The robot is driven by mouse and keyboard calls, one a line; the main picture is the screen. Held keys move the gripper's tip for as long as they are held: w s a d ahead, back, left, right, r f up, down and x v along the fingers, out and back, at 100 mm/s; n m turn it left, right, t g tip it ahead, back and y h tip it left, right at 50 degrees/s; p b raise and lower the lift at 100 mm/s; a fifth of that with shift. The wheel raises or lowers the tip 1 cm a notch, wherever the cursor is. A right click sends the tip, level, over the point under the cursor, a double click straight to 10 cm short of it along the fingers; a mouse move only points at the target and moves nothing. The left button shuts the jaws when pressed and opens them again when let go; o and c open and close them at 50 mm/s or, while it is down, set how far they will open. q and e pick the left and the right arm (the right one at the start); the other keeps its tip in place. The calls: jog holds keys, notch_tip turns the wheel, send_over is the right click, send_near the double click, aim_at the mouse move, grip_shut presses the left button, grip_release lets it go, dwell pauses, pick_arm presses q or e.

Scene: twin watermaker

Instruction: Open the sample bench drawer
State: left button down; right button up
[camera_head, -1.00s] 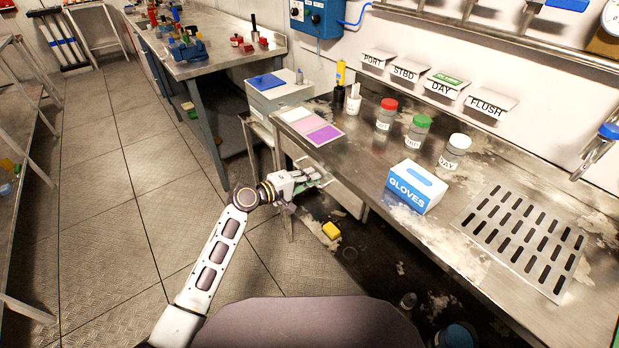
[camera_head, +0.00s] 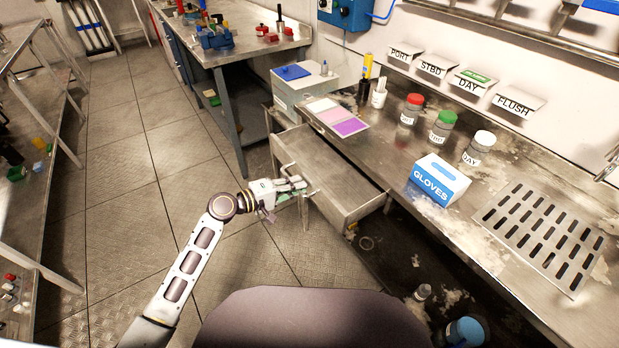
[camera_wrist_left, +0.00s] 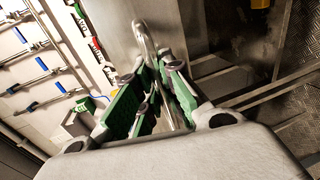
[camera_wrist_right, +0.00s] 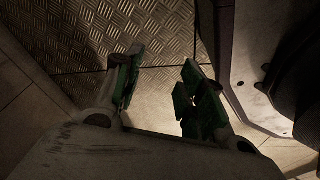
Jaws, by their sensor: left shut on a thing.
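The sample bench drawer (camera_head: 338,178) is pulled well out from under the steel bench (camera_head: 400,208) in the head view. Its inside looks empty. My left gripper (camera_head: 300,190) is at the drawer's front and is shut on the drawer's bar handle. In the left wrist view the handle (camera_wrist_left: 147,42) runs between the green-padded fingers of my left gripper (camera_wrist_left: 150,95). My right gripper (camera_wrist_right: 158,88) shows only in its own wrist view, with its fingers apart and nothing between them, above the floor.
On the bench stand a glove box (camera_head: 438,180), three capped jars, a pink and purple mat (camera_head: 338,117) and a slotted drain plate (camera_head: 540,238). A blue bucket (camera_head: 466,331) stands below the bench. The tiled floor left of the drawer is clear.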

pick_arm(q)
jog(key=f+v, duration=0.1)
jog(key=v, duration=0.6)
jog(key=shift+s+f, duration=0.2)
jog(key=shift+f, duration=0.1)
jog(key=c, duration=1.8)
grip_release()
jog(key=shift+a, duration=0.15)
jog(key=shift+v, duration=5.95)
pick_arm(e)
jog(key=shift+w+a+r, duration=0.25)
jog(key=shift+w+r, duration=0.05)
jog(key=shift+w, duration=0.05)
pick_arm(q)
jog(key=shift+a, duration=0.1)
